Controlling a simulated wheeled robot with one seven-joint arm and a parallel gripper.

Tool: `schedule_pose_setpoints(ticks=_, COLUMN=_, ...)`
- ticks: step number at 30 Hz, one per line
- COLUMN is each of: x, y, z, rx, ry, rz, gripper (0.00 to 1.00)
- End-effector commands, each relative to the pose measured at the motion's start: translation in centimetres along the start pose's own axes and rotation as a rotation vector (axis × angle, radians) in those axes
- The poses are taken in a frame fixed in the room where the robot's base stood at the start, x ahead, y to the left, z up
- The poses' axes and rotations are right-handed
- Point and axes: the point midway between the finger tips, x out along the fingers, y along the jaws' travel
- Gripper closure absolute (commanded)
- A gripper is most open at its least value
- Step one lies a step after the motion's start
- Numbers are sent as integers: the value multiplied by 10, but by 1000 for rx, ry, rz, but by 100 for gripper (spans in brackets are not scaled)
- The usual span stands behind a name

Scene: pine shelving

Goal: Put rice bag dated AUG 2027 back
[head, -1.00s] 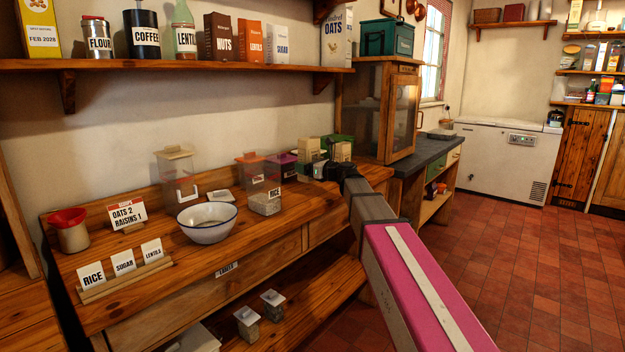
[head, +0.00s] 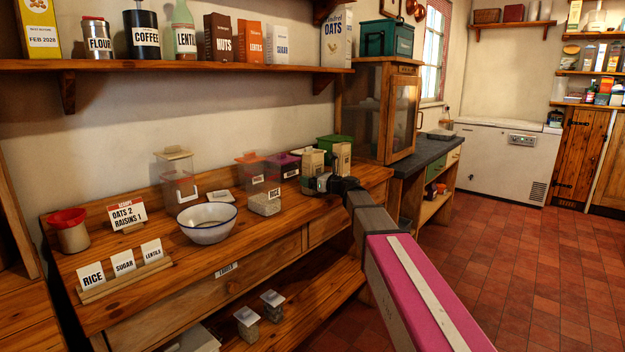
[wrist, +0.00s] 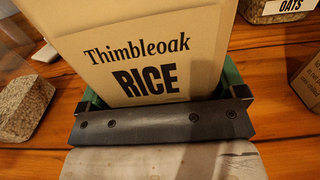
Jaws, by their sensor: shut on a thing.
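My gripper (head: 316,184) is at the right end of the wooden worktop (head: 280,222). It is shut on a tan rice bag (head: 313,160), whose "Thimbleoak RICE" front fills the middle of the wrist view (wrist: 150,60). The bag stands upright between the fingers. No date can be read on its visible face, and its base is hidden behind the gripper. A second tan bag (head: 341,156) stands just to the right; part of it shows at the wrist view's right edge (wrist: 308,82).
A clear RICE container (head: 265,204) and a white bowl (head: 207,224) stand left of my gripper. Lidded clear containers (head: 252,172) and a green box (head: 334,142) are behind. A glass-fronted cabinet (head: 400,110) stands right. The upper shelf (head: 180,66) holds several packets and jars.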

Motion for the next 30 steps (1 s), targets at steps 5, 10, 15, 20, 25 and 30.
schedule_pose_setpoints(ticks=5, x=0, y=0, z=-1, rx=0, ry=0, rz=0, gripper=0)
schedule_pose_setpoints(ticks=10, x=0, y=0, z=0, rx=0, ry=0, rz=0, gripper=0)
schedule_pose_setpoints(ticks=15, x=-14, y=1, z=2, rx=0, ry=0, rz=-1, gripper=0)
schedule_pose_setpoints(ticks=20, x=-46, y=2, z=2, rx=0, ry=0, rz=-2, gripper=0)
schedule_pose_setpoints(ticks=25, x=-80, y=2, z=2, rx=0, ry=0, rz=-2, gripper=0)
schedule_pose_setpoints(ticks=30, x=-105, y=1, z=2, rx=0, ry=0, rz=-1, gripper=0)
